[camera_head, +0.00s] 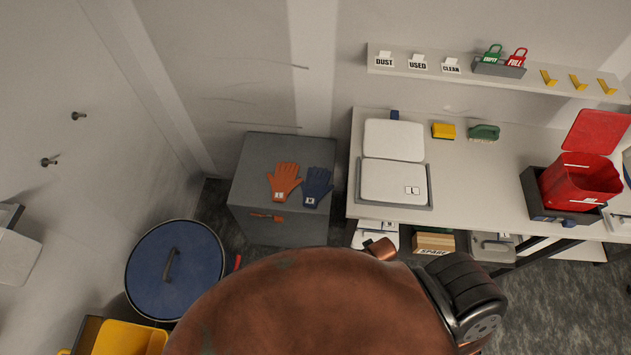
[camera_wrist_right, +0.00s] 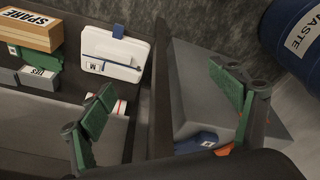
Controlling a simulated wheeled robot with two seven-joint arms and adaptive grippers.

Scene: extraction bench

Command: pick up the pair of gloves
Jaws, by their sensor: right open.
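The pair of gloves lies flat and side by side on top of a grey cabinet (camera_head: 262,160). The orange glove (camera_head: 284,182) is on the left and the dark blue glove (camera_head: 317,187) on the right, each with a small white label. My right gripper (camera_wrist_right: 165,78) is open and empty, its green-padded fingers spread wide. In the right wrist view part of the blue glove (camera_wrist_right: 197,142) shows between the fingers, near the right one. Only a bit of the orange glove (camera_wrist_right: 223,151) shows beside that finger. My left gripper is not in view.
A bench (camera_head: 480,190) with a white case (camera_head: 395,182) stands right of the cabinet, with boxes on its lower shelf. A blue-lidded drum (camera_head: 175,270) stands at front left of the cabinet. A wall is behind. A red bin (camera_head: 578,183) is far right.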

